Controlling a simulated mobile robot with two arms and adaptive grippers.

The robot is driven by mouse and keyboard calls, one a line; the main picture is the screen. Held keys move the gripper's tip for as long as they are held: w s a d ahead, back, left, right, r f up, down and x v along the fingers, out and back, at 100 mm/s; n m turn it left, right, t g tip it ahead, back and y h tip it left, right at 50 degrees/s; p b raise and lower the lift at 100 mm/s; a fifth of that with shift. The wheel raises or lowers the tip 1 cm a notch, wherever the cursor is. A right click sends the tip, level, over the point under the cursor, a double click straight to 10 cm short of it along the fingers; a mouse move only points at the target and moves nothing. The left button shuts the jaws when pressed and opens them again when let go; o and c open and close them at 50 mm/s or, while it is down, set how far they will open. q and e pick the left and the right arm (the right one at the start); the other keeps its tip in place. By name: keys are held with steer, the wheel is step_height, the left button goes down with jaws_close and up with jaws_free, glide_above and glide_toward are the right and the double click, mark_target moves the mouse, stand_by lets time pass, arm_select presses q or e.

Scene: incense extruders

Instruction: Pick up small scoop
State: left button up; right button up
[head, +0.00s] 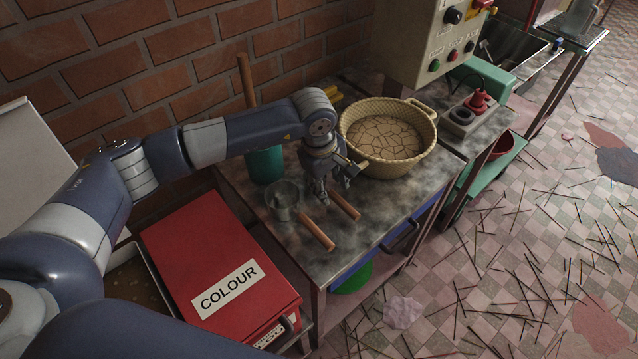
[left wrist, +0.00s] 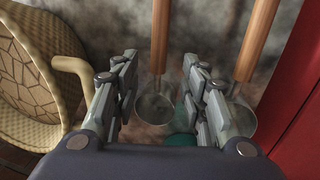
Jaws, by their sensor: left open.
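Two metal scoops with wooden handles lie side by side on the stained grey worktop (head: 345,255). The smaller scoop, nearer the basket, shows its handle (head: 343,204) in the head view, where my gripper hides its cup; the cup (left wrist: 154,108) shows in the left wrist view. The larger scoop (head: 283,201) lies to its left, and in the wrist view its cup (left wrist: 238,122) is right of my fingers. My left gripper (head: 332,192) points down over the small scoop, fingers (left wrist: 160,95) apart on either side of it, empty. My right gripper is not in view.
A woven basket (head: 431,140) stands right of my gripper, its handle close to my finger in the wrist view (left wrist: 72,66). A green container (head: 263,166) stands behind the scoops. A red COLOUR box (head: 205,250) is at left. Brick wall behind; the worktop's front strip is clear.

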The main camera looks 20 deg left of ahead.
mark_target(331, 192)
arm_select(q)
steer(key=shift+w+f+p, duration=0.15)
steer(key=shift+f+p, duration=0.15)
steer(key=shift+f, duration=0.2)
steer(key=f, duration=0.2)
steer(key=w+f+p, duration=0.1)
steer(key=f, duration=0.1)
steer(key=shift+d, duration=0.1)
steer(key=shift+w+f, duration=0.1)
steer(key=shift+f, duration=0.1)
jaws_close()
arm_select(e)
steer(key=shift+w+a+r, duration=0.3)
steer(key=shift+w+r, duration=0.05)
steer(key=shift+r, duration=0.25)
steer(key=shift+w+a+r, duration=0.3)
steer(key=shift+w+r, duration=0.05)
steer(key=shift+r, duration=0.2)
